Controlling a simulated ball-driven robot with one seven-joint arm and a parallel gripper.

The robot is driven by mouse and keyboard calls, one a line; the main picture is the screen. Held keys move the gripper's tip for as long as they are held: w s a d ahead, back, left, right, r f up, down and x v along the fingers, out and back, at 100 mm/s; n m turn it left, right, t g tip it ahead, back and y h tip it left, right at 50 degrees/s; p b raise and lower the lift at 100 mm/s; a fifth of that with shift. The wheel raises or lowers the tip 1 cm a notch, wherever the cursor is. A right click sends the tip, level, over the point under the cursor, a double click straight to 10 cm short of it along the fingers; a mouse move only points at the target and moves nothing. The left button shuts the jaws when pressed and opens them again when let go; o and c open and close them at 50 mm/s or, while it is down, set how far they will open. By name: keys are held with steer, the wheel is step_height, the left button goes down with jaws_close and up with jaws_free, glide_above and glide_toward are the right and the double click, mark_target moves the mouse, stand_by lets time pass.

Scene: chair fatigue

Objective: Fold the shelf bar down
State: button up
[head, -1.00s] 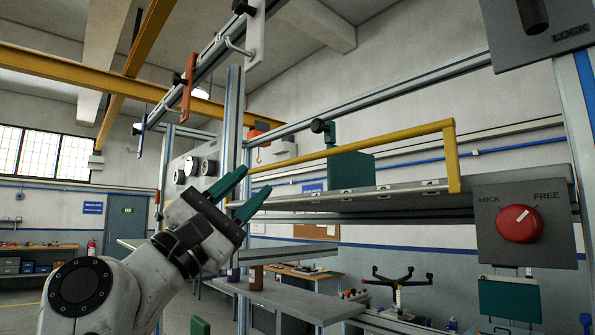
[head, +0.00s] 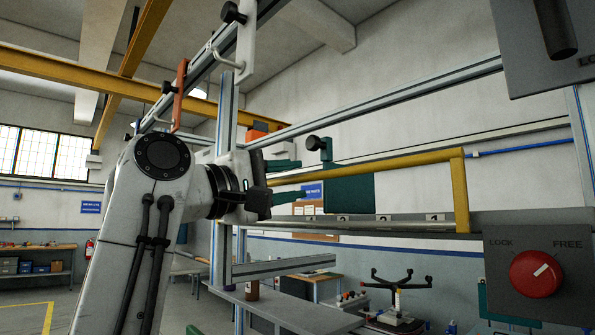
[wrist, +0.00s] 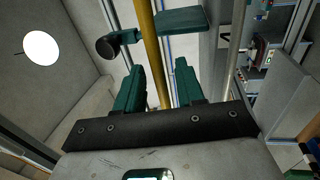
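The yellow shelf bar (head: 370,163) runs level above the front edge of the shelf (head: 400,226), with its right end bent down to the shelf. My gripper (head: 287,180) has two teal fingers at the bar's left part, one above and one below it in the head view. The fingers are open. In the wrist view, the bar (wrist: 150,35) runs between the fingertips of my gripper (wrist: 157,75), with a gap on both sides. A red dial (head: 536,273) on a grey panel points toward FREE.
A teal plate with a black knob (head: 345,190) stands just behind the bar; it also shows near the fingertips in the wrist view (wrist: 180,22). A metal upright (head: 226,120) stands close to my arm. A lower grey table (head: 290,310) is below.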

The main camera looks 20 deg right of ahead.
steer(key=shift+x, duration=1.1)
steer(key=shift+c, duration=0.5)
jaws_close()
